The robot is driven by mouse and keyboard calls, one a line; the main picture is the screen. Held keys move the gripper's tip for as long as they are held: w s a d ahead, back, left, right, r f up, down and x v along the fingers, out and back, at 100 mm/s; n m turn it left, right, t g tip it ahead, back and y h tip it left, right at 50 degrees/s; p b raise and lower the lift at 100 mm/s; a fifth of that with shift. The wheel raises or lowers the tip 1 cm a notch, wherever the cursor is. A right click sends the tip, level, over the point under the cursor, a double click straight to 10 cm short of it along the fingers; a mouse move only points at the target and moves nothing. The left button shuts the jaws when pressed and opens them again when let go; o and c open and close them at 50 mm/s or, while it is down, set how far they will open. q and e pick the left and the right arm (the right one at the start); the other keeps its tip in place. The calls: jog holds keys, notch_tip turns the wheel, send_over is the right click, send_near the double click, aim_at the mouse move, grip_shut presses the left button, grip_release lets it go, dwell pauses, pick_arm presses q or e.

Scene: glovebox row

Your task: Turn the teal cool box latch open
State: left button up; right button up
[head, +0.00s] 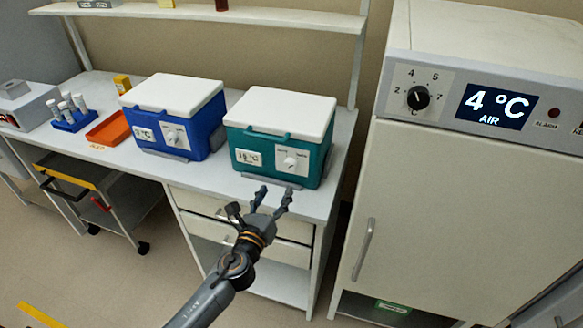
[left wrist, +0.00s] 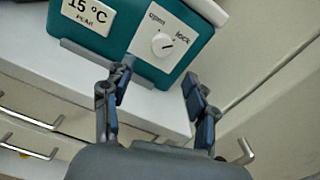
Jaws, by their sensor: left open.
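The teal cool box (head: 262,178) with a white lid stands on the bench, right of the blue one. Its front has a "15 °C" label and a white latch plate with a round white knob (head: 290,162). In the left wrist view the knob (left wrist: 163,44) sits below the words "open" on the left and "lock" on the right. A dark mark on it points right, to the lock side. My left gripper (head: 274,193) is open and empty, in front of and below the knob, apart from it. Its fingers (left wrist: 158,76) are spread below the plate. My right gripper is not in view.
A blue cool box (head: 205,125) with a similar knob stands to the left. Beyond are an orange tray (head: 108,130) and a tube rack (head: 75,118). A tall white cabinet (head: 450,210) reading "4 °C" stands right. Drawers (head: 205,208) lie under the bench edge.

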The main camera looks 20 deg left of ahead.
aim_at(289, 169)
pick_arm(q)
jog(key=w, duration=1)
jog(key=shift+w+d, duration=0.25)
jog(key=shift+d, duration=0.1)
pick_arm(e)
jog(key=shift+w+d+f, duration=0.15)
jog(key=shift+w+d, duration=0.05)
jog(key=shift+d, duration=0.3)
pick_arm(q)
jog(key=c, duration=1)
jog(key=shift+c, duration=0.7)
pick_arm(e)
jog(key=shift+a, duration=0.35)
